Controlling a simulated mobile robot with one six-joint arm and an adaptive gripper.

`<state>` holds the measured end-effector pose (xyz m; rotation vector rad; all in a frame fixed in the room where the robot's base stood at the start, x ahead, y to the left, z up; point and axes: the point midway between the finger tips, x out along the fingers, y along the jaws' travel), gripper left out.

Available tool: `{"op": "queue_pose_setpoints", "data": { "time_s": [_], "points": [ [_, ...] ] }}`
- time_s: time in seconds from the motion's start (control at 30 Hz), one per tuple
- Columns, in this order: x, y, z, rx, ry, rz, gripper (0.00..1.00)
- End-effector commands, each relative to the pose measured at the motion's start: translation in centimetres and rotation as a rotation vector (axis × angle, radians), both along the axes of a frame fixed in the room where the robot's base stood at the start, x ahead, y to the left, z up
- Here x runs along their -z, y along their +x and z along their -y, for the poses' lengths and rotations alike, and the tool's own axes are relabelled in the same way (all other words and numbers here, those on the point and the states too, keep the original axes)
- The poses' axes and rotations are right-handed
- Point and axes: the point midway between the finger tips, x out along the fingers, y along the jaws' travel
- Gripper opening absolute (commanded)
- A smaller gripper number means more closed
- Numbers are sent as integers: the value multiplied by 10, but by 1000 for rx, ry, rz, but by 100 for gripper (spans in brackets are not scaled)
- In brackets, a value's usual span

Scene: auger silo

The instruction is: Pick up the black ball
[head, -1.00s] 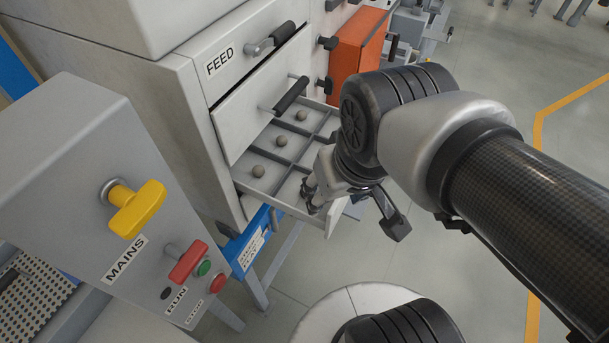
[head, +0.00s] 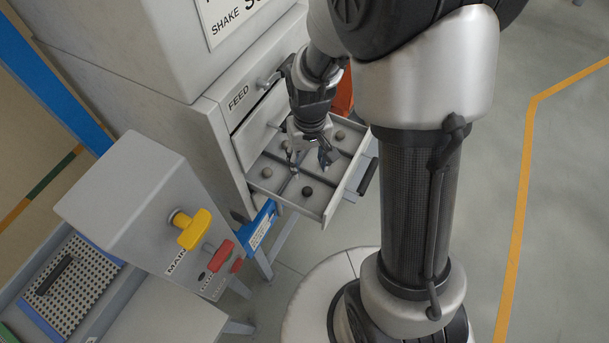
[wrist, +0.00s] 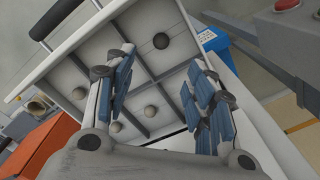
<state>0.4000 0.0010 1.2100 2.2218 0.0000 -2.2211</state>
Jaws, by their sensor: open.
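The black ball (head: 307,191) lies in a near compartment of the open drawer (head: 313,209). In the wrist view the black ball (wrist: 161,40) sits beyond the fingertips, in a compartment at the top, clear of both fingers. My gripper (head: 308,163) is open and empty above the drawer, pointing down. In the wrist view my gripper (wrist: 159,66) has its two blue-padded fingers spread wide, one on each side of the picture. Nothing hides the ball in either view.
Grey balls (head: 267,172) (head: 340,135) lie in other compartments; several show in the wrist view (wrist: 151,112). Thin dividers and the drawer walls stand around them. A drawer marked FEED is above. A grey control box (head: 140,190) with yellow and red handles stands at left.

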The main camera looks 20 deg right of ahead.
Motion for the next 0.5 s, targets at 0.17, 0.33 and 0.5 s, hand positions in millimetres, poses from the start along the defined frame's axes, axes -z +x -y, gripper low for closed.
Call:
{"op": "queue_pose_setpoints", "data": {
  "time_s": [0.17, 0.33, 0.5],
  "points": [
    [42, -2, 0, 0, 0, -6, 50],
    [72, -1, 0, 0, 0, -4, 50],
    [85, 0, 0, 0, 0, 0, 50]
  ]
}}
